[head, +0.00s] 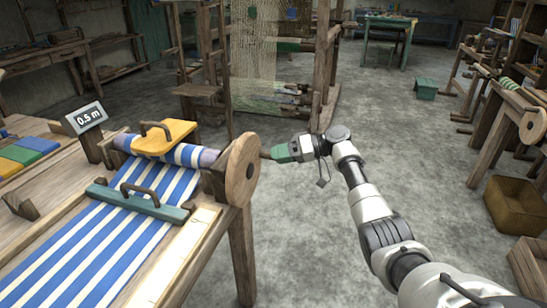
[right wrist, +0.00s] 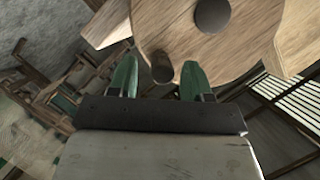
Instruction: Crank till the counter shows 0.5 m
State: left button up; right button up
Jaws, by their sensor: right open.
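The counter (head: 88,118) on its post at the left of the head view reads 0.5 m. The round wooden crank wheel (head: 242,172) sits at the right end of the cloth roller; in the right wrist view the wheel (right wrist: 190,30) fills the top. Its dark crank peg (right wrist: 162,68) stands between the spread green fingers, with gaps on both sides. My right gripper (head: 273,153) is open beside the wheel's upper right edge; in the right wrist view the open gripper (right wrist: 160,80) faces the wheel. My left gripper is out of view.
Blue-and-white striped cloth (head: 100,240) runs over the loom table, with a teal bar (head: 140,204) and a yellow handled block (head: 163,138) on it. A large loom frame (head: 325,80) stands behind. A brown crate (head: 515,203) is at the right. The floor between is clear.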

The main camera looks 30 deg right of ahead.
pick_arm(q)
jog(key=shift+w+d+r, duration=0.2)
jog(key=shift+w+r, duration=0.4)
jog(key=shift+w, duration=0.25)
pick_arm(e)
jog(key=v, duration=0.8)
jog(key=shift+s+d, duration=0.2)
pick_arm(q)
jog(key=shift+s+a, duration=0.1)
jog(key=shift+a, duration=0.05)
